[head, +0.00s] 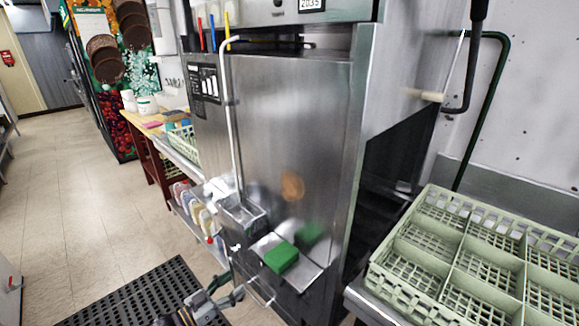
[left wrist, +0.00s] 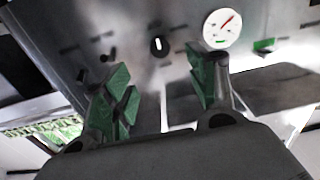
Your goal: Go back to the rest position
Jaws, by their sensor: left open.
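My left gripper (head: 238,284) is low in the head view, in front of the steel dish machine (head: 290,150) and below its small ledge. Its green-padded fingers stand apart in the left wrist view (left wrist: 162,92), with nothing between them. Beyond the fingers in that view is a steel panel with a round white dial (left wrist: 222,28) and a dark knob (left wrist: 159,46). My right gripper is not in view.
A green block (head: 281,256) lies on the steel ledge (head: 308,272), beside a small wire basket (head: 243,214). A pale green divided rack (head: 462,262) stands at right. A black perforated mat (head: 140,298) lies on the floor. The tiled floor at left is clear.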

